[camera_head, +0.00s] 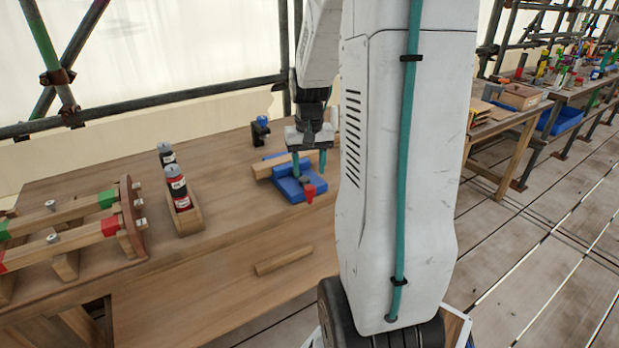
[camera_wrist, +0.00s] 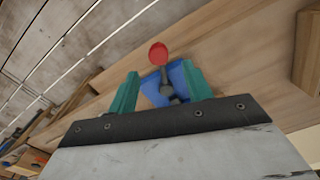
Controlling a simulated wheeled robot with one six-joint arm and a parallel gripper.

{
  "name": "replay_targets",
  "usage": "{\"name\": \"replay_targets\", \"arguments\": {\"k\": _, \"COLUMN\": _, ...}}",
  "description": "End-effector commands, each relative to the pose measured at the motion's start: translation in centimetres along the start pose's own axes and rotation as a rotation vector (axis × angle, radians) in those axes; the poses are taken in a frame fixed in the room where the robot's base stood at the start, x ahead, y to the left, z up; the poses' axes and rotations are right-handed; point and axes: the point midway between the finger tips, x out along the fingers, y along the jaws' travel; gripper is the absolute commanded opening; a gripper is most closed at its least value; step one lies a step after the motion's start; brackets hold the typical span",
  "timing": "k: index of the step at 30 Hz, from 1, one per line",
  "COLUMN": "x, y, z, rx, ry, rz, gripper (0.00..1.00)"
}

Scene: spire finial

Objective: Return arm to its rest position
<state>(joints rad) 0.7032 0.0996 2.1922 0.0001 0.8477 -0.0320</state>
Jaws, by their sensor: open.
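My gripper (camera_head: 309,164) is over the wooden workbench (camera_head: 225,210), at a blue vise (camera_head: 287,182) with a red-tipped handle (camera_head: 310,192). In the wrist view, my gripper (camera_wrist: 160,92) has its two teal fingers apart, with the blue vise (camera_wrist: 178,80) and the red knob (camera_wrist: 158,53) showing between and beyond them. A wooden bar (camera_head: 270,166) lies at the vise, partly hidden behind the gripper. I cannot tell whether the fingers touch the vise. My white arm hides the bench to the right.
A wooden rack with red and green-marked bars (camera_head: 75,225) stands at the left. A wooden holder (camera_head: 186,217) carries dark and red bottles. A small blue-topped black device (camera_head: 261,130) stands behind the vise. Scaffold pipes (camera_head: 150,106) run behind the bench. Another cluttered bench (camera_head: 515,100) is far right.

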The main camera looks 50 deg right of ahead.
Motion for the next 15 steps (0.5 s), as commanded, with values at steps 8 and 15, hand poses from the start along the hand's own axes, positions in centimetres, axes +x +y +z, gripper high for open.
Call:
{"name": "replay_targets", "arguments": {"k": 8, "x": -0.69, "y": 0.01, "z": 0.03, "rx": 0.0, "ry": -0.001, "rz": 0.0, "gripper": 0.5}}
{"name": "replay_targets", "arguments": {"k": 15, "x": -0.67, "y": 0.01, "z": 0.03, "rx": 0.0, "ry": -0.001, "rz": 0.0, "gripper": 0.5}}
